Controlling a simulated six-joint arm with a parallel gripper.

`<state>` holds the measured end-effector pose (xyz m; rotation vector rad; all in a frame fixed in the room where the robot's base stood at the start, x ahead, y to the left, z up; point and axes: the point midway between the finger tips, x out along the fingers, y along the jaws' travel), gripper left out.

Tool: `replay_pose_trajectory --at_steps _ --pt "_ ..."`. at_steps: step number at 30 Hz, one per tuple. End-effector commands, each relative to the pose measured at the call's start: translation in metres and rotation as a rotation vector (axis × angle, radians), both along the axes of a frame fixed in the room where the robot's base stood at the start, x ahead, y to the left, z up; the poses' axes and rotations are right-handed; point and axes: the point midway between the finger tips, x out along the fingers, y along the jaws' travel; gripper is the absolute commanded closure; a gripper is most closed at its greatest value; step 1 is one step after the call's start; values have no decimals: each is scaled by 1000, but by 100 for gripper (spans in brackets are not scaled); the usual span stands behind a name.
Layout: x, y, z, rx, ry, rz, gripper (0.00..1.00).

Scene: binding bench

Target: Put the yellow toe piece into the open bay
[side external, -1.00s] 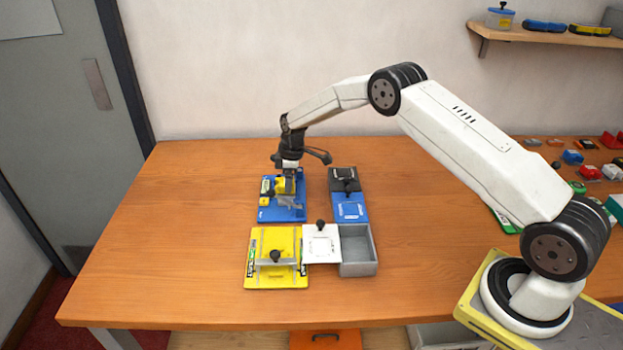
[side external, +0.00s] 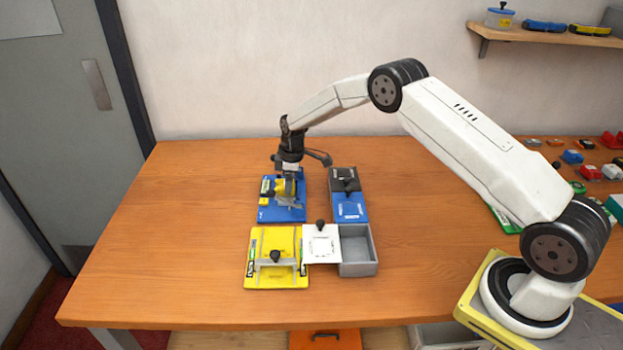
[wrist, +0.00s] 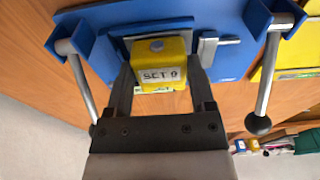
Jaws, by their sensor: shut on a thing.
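My gripper (wrist: 160,85) is shut on the yellow toe piece (wrist: 160,72), a small block with a white label and dark lettering. In the wrist view it sits between my two dark fingers, over the blue plate (wrist: 112,20). In the side view my gripper (side external: 286,190) is low over the blue plate (side external: 268,213), and the yellow piece (side external: 280,187) is partly hidden by it. I cannot tell whether the piece touches the plate. The open bay (side external: 358,262) is a grey, empty-looking, lidless box at front right of the plate.
A white square lid with a black knob (side external: 322,243) adjoins the bay on its left. A yellow plate (side external: 262,280) with a metal bar lies left of that. Blue (side external: 348,212) and dark (side external: 342,174) covers stand behind the bay. The left table area (side external: 180,220) is clear.

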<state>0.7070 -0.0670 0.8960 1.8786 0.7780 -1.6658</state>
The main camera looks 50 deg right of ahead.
Motion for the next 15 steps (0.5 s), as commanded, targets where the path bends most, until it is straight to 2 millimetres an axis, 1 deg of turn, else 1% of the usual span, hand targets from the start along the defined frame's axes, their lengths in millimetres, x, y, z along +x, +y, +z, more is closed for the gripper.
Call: replay_pose_trajectory --at_steps 8,15 --pt "0 0 1 0 -1 1 82" --pt "1 0 7 0 -3 1 82"
